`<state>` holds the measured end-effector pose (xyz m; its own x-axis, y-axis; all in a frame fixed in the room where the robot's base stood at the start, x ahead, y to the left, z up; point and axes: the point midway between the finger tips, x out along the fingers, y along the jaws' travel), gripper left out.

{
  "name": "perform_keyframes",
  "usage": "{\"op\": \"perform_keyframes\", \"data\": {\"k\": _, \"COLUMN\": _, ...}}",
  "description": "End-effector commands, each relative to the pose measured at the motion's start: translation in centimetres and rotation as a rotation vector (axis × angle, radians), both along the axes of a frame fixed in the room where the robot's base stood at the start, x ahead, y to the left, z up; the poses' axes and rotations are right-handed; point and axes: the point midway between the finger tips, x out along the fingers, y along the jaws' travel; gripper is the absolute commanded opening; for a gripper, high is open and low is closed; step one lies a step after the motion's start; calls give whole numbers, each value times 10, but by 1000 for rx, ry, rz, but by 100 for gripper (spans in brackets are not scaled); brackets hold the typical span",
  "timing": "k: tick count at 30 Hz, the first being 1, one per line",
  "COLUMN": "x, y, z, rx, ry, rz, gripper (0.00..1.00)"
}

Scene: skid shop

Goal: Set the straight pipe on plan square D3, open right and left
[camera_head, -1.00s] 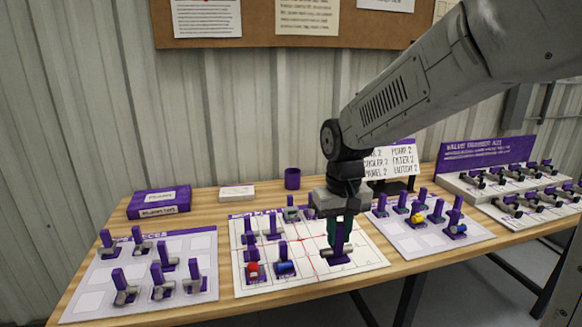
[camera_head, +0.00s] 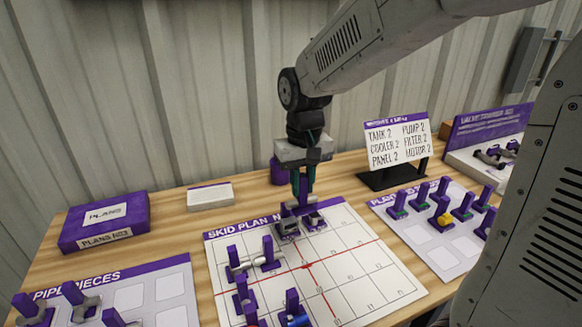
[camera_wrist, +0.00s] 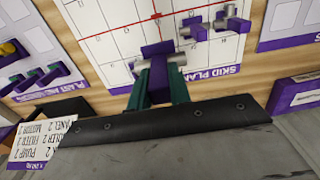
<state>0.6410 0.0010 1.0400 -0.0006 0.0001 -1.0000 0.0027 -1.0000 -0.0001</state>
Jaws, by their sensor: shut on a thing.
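My gripper (camera_head: 303,196) is shut on the purple upright grip of the straight grey pipe (camera_head: 314,220). The pipe's two ends show to the left and right of the grip. It is low over the back row of the white skid plan (camera_head: 370,270); I cannot tell whether it touches the sheet. In the wrist view, green fingers (camera_wrist: 158,88) pinch the purple grip, and a grey end of the pipe (camera_wrist: 178,58) sticks out to the right. The square letters are too small to read.
Two placed pipe pieces (camera_head: 252,263) stand on the plan in front of the held pipe, with more nearer the front. The pipe sheet (camera_head: 165,287) is left. A purple box (camera_head: 105,222), purple cup (camera_head: 279,172) and sign (camera_head: 397,140) stand behind. The plan's right side is bare.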

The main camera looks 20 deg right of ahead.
Motion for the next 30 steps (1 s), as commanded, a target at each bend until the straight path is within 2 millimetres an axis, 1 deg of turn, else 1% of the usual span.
{"op": "perform_keyframes", "data": {"k": 5, "x": 0, "y": 0, "z": -7, "rx": 0, "ry": 1, "rz": 0, "gripper": 0}}
{"op": "perform_keyframes", "data": {"k": 12, "x": 0, "y": -1, "z": -33, "rx": 0, "ry": 2, "rz": -1, "gripper": 0}}
{"op": "perform_keyframes", "data": {"k": 18, "x": 0, "y": -1, "z": -50, "rx": 0, "ry": 2, "rz": -2, "gripper": 0}}
{"op": "perform_keyframes", "data": {"k": 23, "x": 0, "y": -2, "z": -55, "rx": 0, "ry": 0, "rz": -3, "gripper": 0}}
{"op": "perform_keyframes", "data": {"k": 30, "x": 0, "y": -2, "z": -55, "rx": 0, "ry": -1, "rz": -3, "gripper": 0}}
